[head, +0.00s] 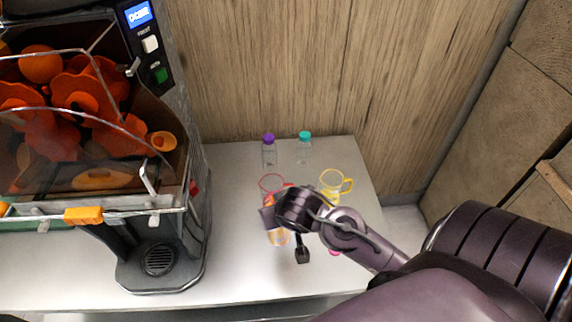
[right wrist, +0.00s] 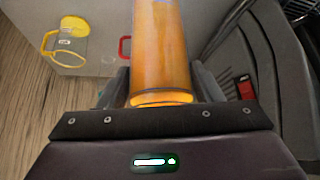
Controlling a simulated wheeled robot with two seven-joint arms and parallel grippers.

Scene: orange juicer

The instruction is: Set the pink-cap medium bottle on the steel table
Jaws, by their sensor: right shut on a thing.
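A small pink patch (head: 335,252) shows under my right arm in the head view; it may be the pink cap, and the rest is hidden by the arm. My right gripper (head: 285,234) is over the front part of the steel table (head: 235,270). In the right wrist view, my right gripper (right wrist: 163,80) is shut on an orange cylinder (right wrist: 160,50) with a bright orange ring at its near end. The cylinder is mostly hidden in the head view, and no pink cap shows on it. My left gripper is out of view.
The orange juicer (head: 160,225) stands at the left. A purple-cap bottle (head: 269,150) and a teal-cap bottle (head: 304,149) stand at the back. A red-rimmed cup (head: 271,181) and a yellow mug (head: 338,182) stand nearer. The table between juicer and gripper is clear.

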